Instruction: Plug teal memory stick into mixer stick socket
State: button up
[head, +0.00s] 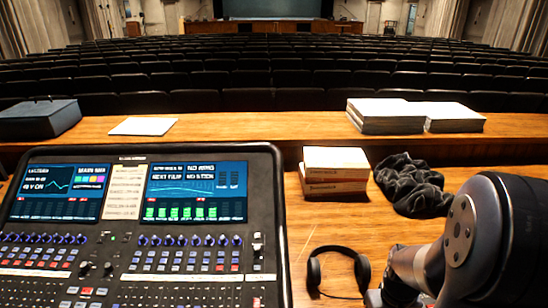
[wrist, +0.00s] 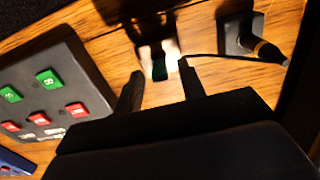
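The stick does not show in the head view. The mixer (head: 140,225) fills the lower left of the head view, with two lit screens, knobs and buttons. I cannot make out its stick socket in either view.
In the wrist view, a box with green and red buttons (wrist: 55,95) lies at left and a dark base with a cable (wrist: 238,38) at upper right. The head view shows headphones (head: 338,270), small boxes (head: 335,170) and dark cloth (head: 412,185) right of the mixer.

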notch_tip(320, 180, down, 2)
jog(key=shift+f+b, duration=0.1)
jog(key=shift+b, duration=0.45)
jog(key=shift+c, duration=0.5)
grip_shut()
dwell(0.3)
jog(key=shift+r+p, duration=2.6)
jog(key=shift+r, duration=0.5)
